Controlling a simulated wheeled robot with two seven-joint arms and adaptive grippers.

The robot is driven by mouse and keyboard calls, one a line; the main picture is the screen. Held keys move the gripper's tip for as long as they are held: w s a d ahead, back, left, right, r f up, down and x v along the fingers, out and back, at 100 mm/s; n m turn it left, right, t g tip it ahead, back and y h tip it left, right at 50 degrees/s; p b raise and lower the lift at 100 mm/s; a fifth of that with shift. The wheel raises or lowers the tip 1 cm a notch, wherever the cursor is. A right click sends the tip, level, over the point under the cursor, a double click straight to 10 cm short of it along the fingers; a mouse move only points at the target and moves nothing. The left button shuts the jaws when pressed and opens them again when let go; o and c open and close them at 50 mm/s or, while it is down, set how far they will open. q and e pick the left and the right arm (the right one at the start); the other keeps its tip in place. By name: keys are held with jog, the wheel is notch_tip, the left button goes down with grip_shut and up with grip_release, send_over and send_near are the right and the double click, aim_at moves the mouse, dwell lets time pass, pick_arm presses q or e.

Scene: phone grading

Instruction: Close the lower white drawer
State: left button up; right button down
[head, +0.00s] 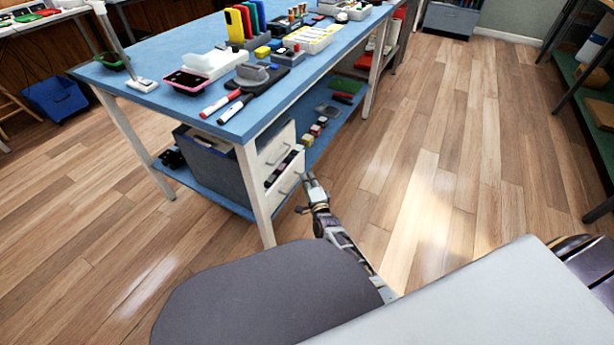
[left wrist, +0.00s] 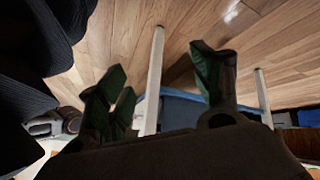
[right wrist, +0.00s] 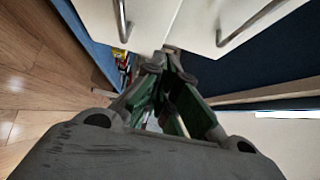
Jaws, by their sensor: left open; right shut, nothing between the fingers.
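The lower white drawer (head: 287,180) is in the small cabinet under the blue workbench. It stands partly pulled out, and dark contents show above its front. The upper white drawer (head: 276,146) sits further in, above it. My right gripper (head: 311,180) is shut and empty, close to the right of the lower drawer's front. In the right wrist view its fingertips (right wrist: 172,50) are at the edges of white drawer fronts with metal handles; I cannot tell whether they touch. My left gripper (left wrist: 160,90) is open and empty, away from the drawers.
The blue workbench (head: 150,103) has a white leg (head: 255,195) just left of the drawers. Its lower shelf (head: 335,125) holds small items to the right of the cabinet. The wooden floor (head: 440,150) to the right is clear. A green-shelved rack (head: 585,105) stands at far right.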

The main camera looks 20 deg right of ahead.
pick_arm(q)
notch_tip(320, 180, up, 6)
jog(key=g+p, duration=0.1)
jog(key=p, duration=0.2)
jog(key=shift+a+m+y, duration=0.3)
jog(key=shift+a+y, duration=0.1)
jog(key=shift+a, duration=0.05)
pick_arm(e)
jog(key=s, duration=0.8)
jog(key=shift+a, duration=0.3)
jog(key=shift+s, duration=0.1)
